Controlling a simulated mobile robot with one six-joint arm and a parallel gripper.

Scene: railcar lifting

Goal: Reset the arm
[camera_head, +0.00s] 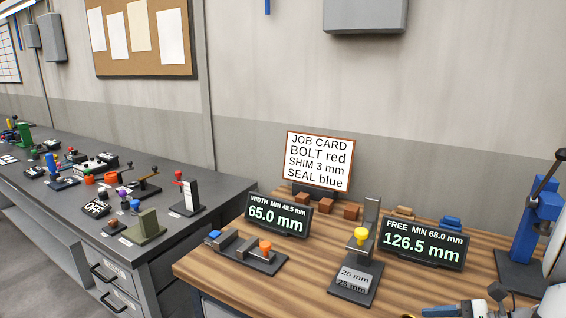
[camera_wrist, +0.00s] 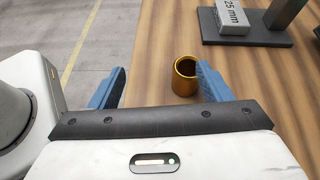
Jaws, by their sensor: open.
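The left finger is over the floor side of the table edge, the right finger over the wooden tabletop. A brass-coloured hollow cylinder (camera_wrist: 185,76) stands upright by the right finger; I cannot tell whether they touch. In the head view, part of my arm shows at the lower right corner, and the fingers cannot be made out clearly there.
The wooden bench (camera_head: 215,268) carries a job card (camera_head: 320,160), a width display (camera_head: 278,214), a free-height display (camera_head: 423,243), a gauge with a 25 mm block (camera_head: 354,280) and a blue press (camera_head: 535,225). A grey bench (camera_head: 150,255) with several small fixtures stands at left.

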